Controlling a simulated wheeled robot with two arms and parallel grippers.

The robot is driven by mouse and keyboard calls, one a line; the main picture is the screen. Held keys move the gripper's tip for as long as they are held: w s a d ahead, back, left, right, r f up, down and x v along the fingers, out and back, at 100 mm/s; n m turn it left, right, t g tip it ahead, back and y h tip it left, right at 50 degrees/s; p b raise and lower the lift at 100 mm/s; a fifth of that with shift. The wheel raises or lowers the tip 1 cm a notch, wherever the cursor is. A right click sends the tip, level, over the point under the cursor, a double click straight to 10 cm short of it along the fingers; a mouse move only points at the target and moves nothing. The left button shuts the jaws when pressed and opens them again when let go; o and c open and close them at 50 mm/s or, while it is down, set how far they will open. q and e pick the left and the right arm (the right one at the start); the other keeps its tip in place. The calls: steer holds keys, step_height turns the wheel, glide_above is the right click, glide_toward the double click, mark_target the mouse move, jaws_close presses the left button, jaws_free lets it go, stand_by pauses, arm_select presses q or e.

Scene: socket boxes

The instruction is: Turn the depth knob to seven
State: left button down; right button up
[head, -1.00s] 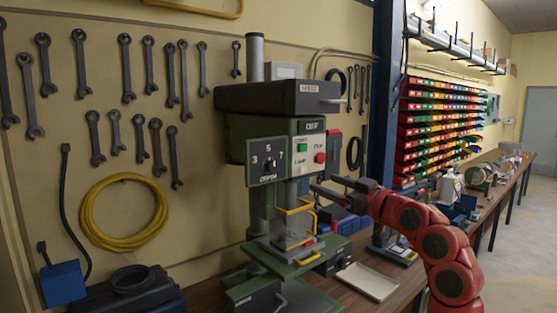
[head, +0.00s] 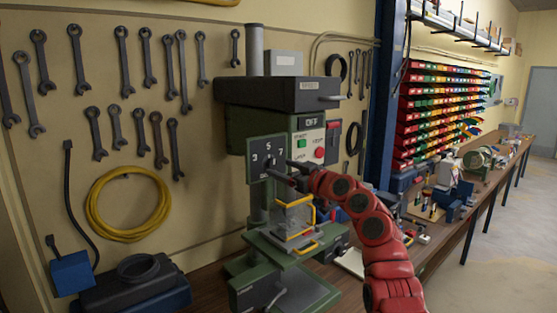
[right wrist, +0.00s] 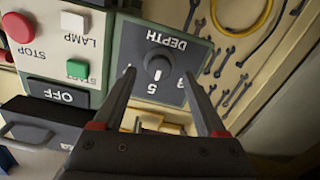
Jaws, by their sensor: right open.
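The depth knob (right wrist: 158,66) is a dark round knob on a grey-green panel (right wrist: 124,48) marked DEPTH. The right wrist view shows it upside down, its white mark toward the 5. The 3 is partly behind a finger and the 7 is hidden there. In the head view the panel (head: 259,146) shows 3, 5 and 7, with the knob largely hidden by my gripper. My right gripper (right wrist: 159,70) is open, its fingertips either side of the knob in the picture with gaps. It also shows in front of the panel in the head view (head: 278,171). My left gripper is not in view.
The drill press head (head: 275,92) overhangs the panel. Green and red buttons (head: 319,153) sit beside it. A clear guard with yellow edges (head: 295,217) stands below my right arm. Wrenches and a yellow hose (head: 92,212) hang on the wall at left.

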mark_target(271, 164)
steer(key=shift+p+x, duration=0.3)
steer(key=shift+x, duration=0.55)
steer(key=shift+w+a+r, duration=0.1)
steer(key=shift+w+a, duration=0.1)
steer(key=shift+w, duration=0.2)
jaws_close()
